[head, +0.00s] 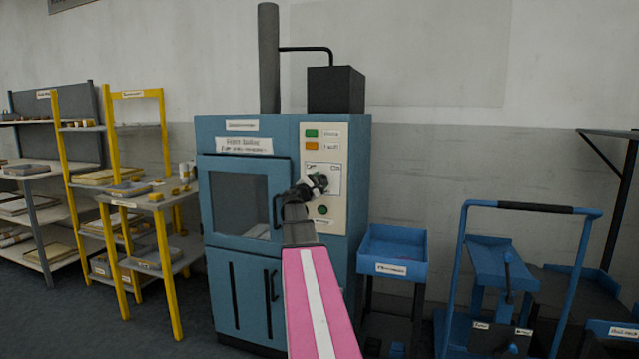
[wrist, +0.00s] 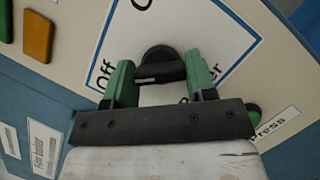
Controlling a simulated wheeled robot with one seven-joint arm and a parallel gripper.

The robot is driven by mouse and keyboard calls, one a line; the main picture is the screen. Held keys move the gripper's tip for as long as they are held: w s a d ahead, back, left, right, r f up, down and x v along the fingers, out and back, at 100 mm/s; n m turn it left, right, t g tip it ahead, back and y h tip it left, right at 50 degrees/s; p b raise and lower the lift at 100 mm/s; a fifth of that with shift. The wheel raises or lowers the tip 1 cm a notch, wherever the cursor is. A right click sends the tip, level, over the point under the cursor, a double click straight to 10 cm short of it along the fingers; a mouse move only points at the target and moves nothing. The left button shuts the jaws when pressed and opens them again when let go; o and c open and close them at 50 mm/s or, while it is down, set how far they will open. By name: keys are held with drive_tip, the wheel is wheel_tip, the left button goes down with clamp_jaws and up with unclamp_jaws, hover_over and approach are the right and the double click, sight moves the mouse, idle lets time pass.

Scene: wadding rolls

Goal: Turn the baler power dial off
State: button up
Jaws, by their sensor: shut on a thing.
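The baler (head: 228,135) is a blue cabinet in the middle of the head view. Its cream control panel (head: 335,222) is at the upper right of its front. The power dial (wrist: 158,57) is a black round knob with a raised grip bar, on a white blue-edged label (wrist: 203,22). "Off" reads at the left of the label in the wrist view; other lettering is partly hidden. My gripper (wrist: 160,78) has its two green fingers on either side of the dial's bar, shut on it. In the head view my gripper (head: 315,186) covers most of the dial.
Green (head: 311,133) and orange (head: 311,146) buttons sit above the dial, and a green button (head: 322,210) sits below it. A blue bin (head: 392,269) and a blue cart (head: 533,208) stand right. Yellow shelves (head: 165,230) stand left.

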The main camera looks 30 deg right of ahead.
drive_tip(key=shift+f+n+t, duration=0.1)
drive_tip(key=shift+n+t, duration=0.3)
drive_tip(key=shift+n, duration=0.2)
drive_tip(key=o, duration=0.9)
drive_tip(key=shift+o, duration=0.2)
drive_tip(key=v, duration=1.1)
